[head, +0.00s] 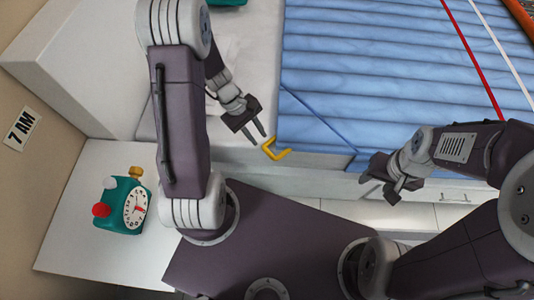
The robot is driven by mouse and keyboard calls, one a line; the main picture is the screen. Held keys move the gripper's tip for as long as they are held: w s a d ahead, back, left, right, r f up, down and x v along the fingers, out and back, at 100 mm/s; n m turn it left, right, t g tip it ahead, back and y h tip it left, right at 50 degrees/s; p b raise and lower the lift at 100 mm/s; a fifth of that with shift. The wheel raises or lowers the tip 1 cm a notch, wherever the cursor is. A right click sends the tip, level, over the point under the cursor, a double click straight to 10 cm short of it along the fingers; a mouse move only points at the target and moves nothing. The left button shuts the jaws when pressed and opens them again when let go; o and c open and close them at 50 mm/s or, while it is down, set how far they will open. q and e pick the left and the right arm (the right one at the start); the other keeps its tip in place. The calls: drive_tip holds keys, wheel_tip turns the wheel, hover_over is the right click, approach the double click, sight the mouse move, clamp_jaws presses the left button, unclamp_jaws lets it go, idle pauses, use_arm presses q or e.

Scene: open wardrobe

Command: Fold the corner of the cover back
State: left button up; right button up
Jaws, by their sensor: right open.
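The blue quilted cover (400,60) lies over the bed on the right. Its near left corner (300,131) lies flat, marked off by a diagonal crease. A yellow hook-shaped handle (284,155) sits at the tip of that corner. My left gripper (255,136) is just up and left of the handle, with its two fingers apart and nothing between them. It appears not to touch the handle. My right gripper (375,190) is open and empty in front of the bed's near edge, to the right of the corner.
A white nightstand (75,225) at the left holds a teal alarm clock (124,206). A "7 AM" sign (21,130) is on the wall. A red stripe (470,52) and a white stripe cross the cover. White sheet (255,60) lies left of the cover.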

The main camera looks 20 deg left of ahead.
sight(269, 153)
use_arm(q)
drive_tip(key=b+x, duration=0.4)
drive_tip(key=x, duration=0.5)
drive_tip(key=shift+b, duration=0.35)
drive_tip(key=shift+r, duration=0.1)
clamp_jaws()
idle(0.8)
